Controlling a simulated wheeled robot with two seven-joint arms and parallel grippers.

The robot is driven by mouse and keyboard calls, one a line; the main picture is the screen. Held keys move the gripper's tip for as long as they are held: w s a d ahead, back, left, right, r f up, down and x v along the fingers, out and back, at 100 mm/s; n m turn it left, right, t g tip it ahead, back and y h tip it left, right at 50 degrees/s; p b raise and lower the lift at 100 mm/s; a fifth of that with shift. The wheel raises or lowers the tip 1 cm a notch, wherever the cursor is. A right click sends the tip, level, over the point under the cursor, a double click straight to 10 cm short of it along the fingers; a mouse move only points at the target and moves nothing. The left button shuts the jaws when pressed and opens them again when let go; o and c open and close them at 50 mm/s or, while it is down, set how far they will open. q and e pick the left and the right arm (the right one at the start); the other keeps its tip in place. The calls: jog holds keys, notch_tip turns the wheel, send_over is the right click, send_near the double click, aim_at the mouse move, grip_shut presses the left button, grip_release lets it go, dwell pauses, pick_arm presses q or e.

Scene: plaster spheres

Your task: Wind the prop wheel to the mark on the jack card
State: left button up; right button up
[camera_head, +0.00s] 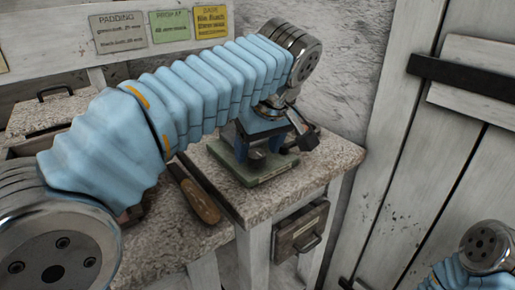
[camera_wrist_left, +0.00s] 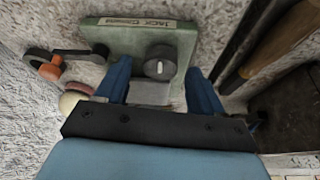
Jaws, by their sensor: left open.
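The prop wheel (camera_wrist_left: 160,62) is a dark round knob with a pale line on its face. It sits on a green plate (camera_wrist_left: 125,38) with a label strip (camera_wrist_left: 138,22). My left gripper (camera_head: 263,150) is over the plate on the worktop. In the left wrist view its two blue fingers are open, one on each side of the wheel, with gaps visible; I cannot tell whether they touch it. A green card (camera_head: 171,26) on the back board carries small writing about a prop and a mm mark. My right arm shows only at the lower right; its gripper is out of view.
A wooden-handled tool (camera_head: 195,195) lies left of the plate. An orange-and-black lever part (camera_wrist_left: 48,70) and a pale ball (camera_wrist_left: 69,103) are beside the plate. Padding (camera_head: 118,30) and yellow (camera_head: 211,20) cards flank the green one. A drawer (camera_head: 300,230) is below the worktop.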

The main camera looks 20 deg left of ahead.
pick_arm(q)
jog(key=shift+w+a+f, duration=0.15)
jog(key=shift+f, duration=0.4)
jog(key=c, duration=1.1)
jog(key=shift+o, duration=0.2)
jog(key=shift+m, duration=0.4)
